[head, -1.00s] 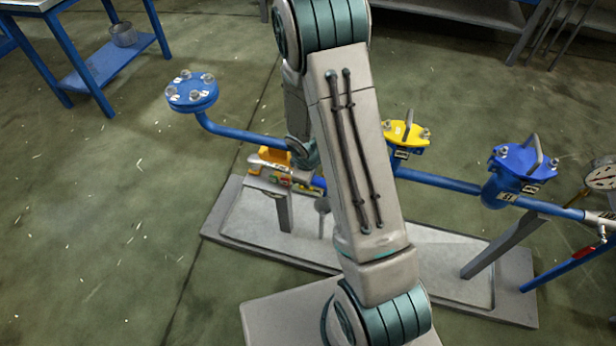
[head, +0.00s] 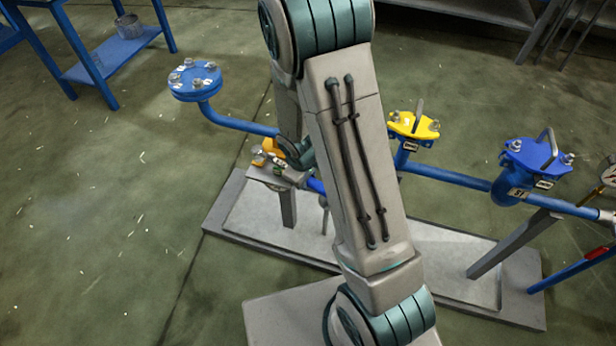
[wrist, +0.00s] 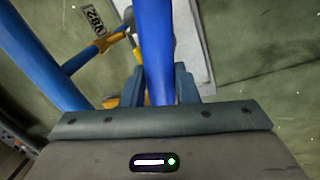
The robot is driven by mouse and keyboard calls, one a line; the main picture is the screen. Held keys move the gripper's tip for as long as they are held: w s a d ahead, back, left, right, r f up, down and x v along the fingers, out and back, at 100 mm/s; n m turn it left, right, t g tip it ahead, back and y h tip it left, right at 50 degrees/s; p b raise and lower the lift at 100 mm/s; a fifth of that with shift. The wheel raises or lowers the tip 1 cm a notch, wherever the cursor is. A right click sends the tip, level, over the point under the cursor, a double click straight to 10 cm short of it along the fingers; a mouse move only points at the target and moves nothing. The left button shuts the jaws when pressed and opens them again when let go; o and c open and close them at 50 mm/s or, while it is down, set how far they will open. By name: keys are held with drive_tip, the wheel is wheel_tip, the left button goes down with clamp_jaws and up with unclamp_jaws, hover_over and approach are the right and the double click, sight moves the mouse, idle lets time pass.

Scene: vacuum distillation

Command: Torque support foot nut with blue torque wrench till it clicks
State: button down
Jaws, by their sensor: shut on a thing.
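In the wrist view my gripper (wrist: 160,82) has its two fingers closed around a long blue bar, which looks like the blue torque wrench (wrist: 155,45). The bar runs up out of the picture; its far end is not visible. In the head view my own arm covers most of the gripper and wrench. I cannot make out the support foot nut in either view. A support post (head: 288,208) stands on the grey base plate (head: 240,225), below the pipe area where my wrist is.
A blue pipe (wrist: 35,55) runs close on the left in the wrist view, with a yellow fitting (wrist: 102,46) and a tag beside it. The head view shows a blue flange (head: 195,81), a yellow-capped valve (head: 413,126) and a blue-capped valve (head: 535,158).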

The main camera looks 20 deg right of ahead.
drive_tip(key=shift+s+a+m+b, duration=0.4)
drive_tip(key=shift+a+m+b, duration=0.05)
drive_tip(key=shift+a, duration=0.2)
drive_tip(key=shift+s+a+m+b, duration=0.4)
drive_tip(key=shift+a+m, duration=0.05)
drive_tip(key=shift+a, duration=0.2)
drive_tip(key=shift+s+a+m+g+b, duration=0.15)
drive_tip(key=shift+s+a+m+b, duration=0.2)
drive_tip(key=shift+a+m, duration=0.35)
drive_tip(key=shift+s+a+m+g+b, duration=0.15)
drive_tip(key=shift+s+a+m+b, duration=0.2)
drive_tip(key=shift+a, duration=0.5)
drive_tip(key=shift+a+h, duration=0.1)
drive_tip(key=shift+h, duration=0.2)
drive_tip(key=shift+s+a+m, duration=0.2)
drive_tip(key=shift+a+m, duration=0.35)
drive_tip(key=shift+a, duration=0.2)
drive_tip(key=shift+s+a+m, duration=0.15)
drive_tip(key=shift+a+m, duration=0.35)
drive_tip(key=shift+a, duration=0.25)
drive_tip(key=shift+a, duration=0.1)
